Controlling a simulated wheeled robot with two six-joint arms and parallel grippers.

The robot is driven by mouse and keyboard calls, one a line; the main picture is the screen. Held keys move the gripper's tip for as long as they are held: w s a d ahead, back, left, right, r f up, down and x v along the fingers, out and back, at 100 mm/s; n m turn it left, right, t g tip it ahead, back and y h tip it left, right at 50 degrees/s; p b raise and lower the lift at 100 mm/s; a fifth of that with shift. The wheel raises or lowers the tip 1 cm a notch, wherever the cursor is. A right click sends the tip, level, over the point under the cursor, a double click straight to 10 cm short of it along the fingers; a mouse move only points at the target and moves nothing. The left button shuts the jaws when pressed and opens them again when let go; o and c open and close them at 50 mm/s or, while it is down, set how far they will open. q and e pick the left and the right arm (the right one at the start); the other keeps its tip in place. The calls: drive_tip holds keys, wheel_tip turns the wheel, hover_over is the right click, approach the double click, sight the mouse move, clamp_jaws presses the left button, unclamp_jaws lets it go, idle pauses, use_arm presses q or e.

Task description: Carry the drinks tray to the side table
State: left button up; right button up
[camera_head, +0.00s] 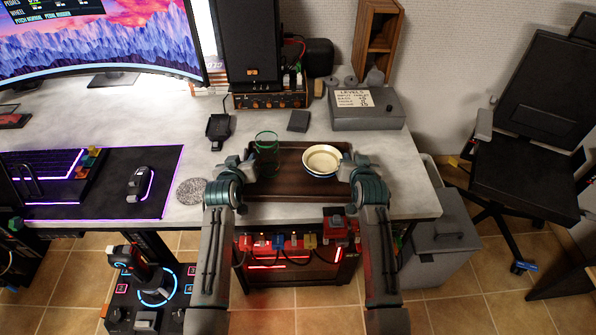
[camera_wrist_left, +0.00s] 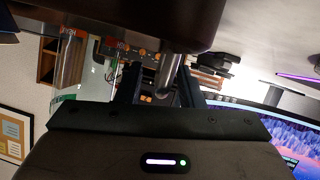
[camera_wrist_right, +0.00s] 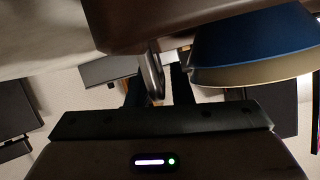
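The drinks tray (camera_head: 290,193) is a dark brown rectangular tray on the front of the grey desk. A green-tinted clear glass (camera_head: 267,154) stands at its left and a cream bowl with a blue outside (camera_head: 322,160) at its right. My left gripper (camera_head: 249,168) is at the tray's left end; a metal handle (camera_wrist_left: 170,75) shows between its spread fingers in the left wrist view. My right gripper (camera_head: 348,166) is at the right end, near the bowl. A handle (camera_wrist_right: 152,76) lies between its fingers, which look apart. The head view hides the fingertips' contact.
A grey box with a note (camera_head: 366,108), a speaker (camera_head: 250,45) and small dark items stand behind the tray. A round coaster (camera_head: 191,191) and mouse mat (camera_head: 105,190) lie left. A black chair (camera_head: 535,120) and grey bin (camera_head: 440,240) are right.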

use_arm(q)
drive_tip(key=c, duration=0.5)
use_arm(e)
clamp_jaws()
use_arm(q)
clamp_jaws()
drive_tip(key=shift+w+r, duration=0.15)
drive_tip(key=shift+r, duration=0.05)
use_arm(e)
drive_tip(key=shift+w+r, duration=0.15)
drive_tip(key=shift+r, duration=0.05)
